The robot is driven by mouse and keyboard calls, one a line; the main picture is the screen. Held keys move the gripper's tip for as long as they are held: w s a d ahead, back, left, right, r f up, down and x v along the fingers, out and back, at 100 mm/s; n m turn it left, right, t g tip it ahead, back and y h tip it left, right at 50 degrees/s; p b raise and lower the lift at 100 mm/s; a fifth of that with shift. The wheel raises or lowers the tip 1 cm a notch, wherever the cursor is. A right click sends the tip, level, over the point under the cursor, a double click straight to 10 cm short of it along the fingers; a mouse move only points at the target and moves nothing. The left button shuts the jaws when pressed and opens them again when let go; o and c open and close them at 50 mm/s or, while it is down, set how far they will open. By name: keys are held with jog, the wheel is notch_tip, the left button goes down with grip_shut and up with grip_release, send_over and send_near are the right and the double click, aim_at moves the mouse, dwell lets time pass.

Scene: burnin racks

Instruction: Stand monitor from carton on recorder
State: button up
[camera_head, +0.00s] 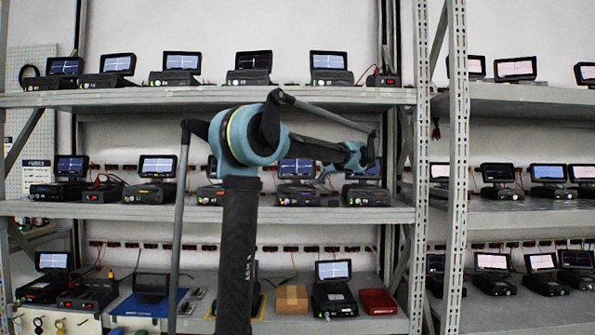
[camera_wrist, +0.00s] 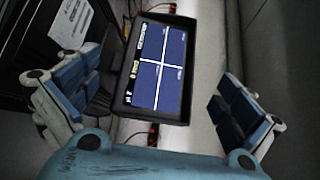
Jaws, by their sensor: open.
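My gripper (camera_head: 362,157) is at the middle shelf of the left rack, in front of a small black monitor (camera_head: 373,171) at a recorder (camera_head: 367,196). In the wrist view my gripper (camera_wrist: 165,88) is open, with its blue-padded fingers apart on either side of a black-framed monitor (camera_wrist: 160,65). Its lit blue screen shows a white cross. No finger clearly touches it. A dark box with a white label (camera_wrist: 70,22) lies at upper left there. A brown carton (camera_head: 292,299) sits on the lower shelf; its inside cannot be seen.
More recorders with monitors line the shelves, such as one (camera_head: 334,297) right of the carton. A red box (camera_head: 378,301) lies beside it. A blue mat (camera_head: 142,307) holds a dark-screened monitor (camera_head: 152,286). A perforated rack post (camera_head: 457,170) stands right of my gripper.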

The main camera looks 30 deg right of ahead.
jog(key=v, duration=0.6)
jog(key=shift+s+d, duration=0.1)
jog(key=shift+s, duration=0.05)
dwell(0.3)
